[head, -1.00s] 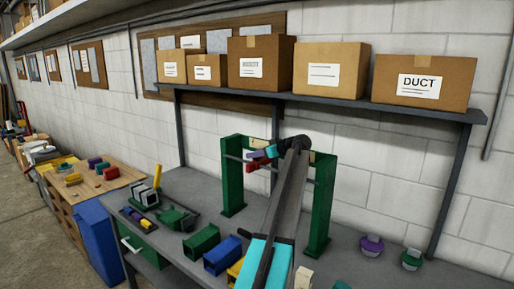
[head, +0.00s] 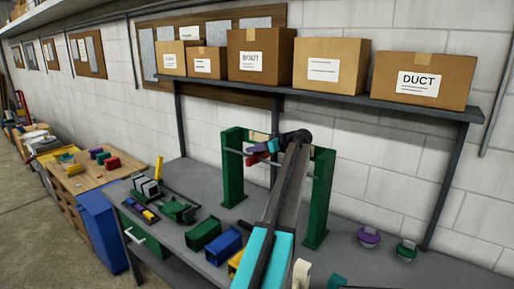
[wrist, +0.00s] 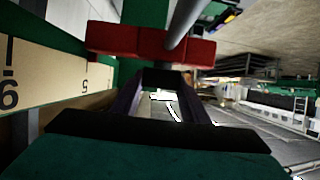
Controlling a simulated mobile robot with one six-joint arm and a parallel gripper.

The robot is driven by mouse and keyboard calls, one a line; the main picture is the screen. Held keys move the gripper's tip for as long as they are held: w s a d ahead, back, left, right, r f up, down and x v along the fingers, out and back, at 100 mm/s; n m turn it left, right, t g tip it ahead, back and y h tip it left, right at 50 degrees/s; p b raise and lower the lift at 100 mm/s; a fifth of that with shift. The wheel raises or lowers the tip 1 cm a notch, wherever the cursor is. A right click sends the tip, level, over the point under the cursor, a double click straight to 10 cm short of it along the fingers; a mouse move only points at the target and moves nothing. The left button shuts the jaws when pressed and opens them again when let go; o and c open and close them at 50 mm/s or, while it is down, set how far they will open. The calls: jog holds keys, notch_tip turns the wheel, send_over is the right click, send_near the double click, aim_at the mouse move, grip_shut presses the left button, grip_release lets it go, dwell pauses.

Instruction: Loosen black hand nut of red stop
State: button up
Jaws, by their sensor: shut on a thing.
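The red stop (head: 256,159) sits on a grey rod between two green posts (head: 232,170) of a stand on the bench. In the wrist view the red stop (wrist: 150,43) spans the top, with the grey rod running past it. The black hand nut (wrist: 164,78) shows just below the stop, between my dark fingertips. My gripper (wrist: 164,88) is shut on the nut. In the head view my gripper (head: 268,147) is at the stop, and my arm hides part of it and the nut.
A scale board with numbers (wrist: 45,78) lies close on the left in the wrist view. Purple (head: 369,236) and green (head: 406,250) knobs are right. A box shelf (head: 340,98) hangs above.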

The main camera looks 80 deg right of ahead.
jog(key=o, duration=1.1)
jog(key=shift+s+d+r, duration=0.1)
jog(key=shift+r, duration=0.05)
jog(key=shift+c, duration=0.2)
jog(key=shift+b+v, duration=1.8)
jog(key=shift+v, duration=1.25)
jog(key=shift+s+a+r, duration=0.2)
jog(key=shift+s+a, duration=0.15)
jog(key=shift+s, duration=0.2)
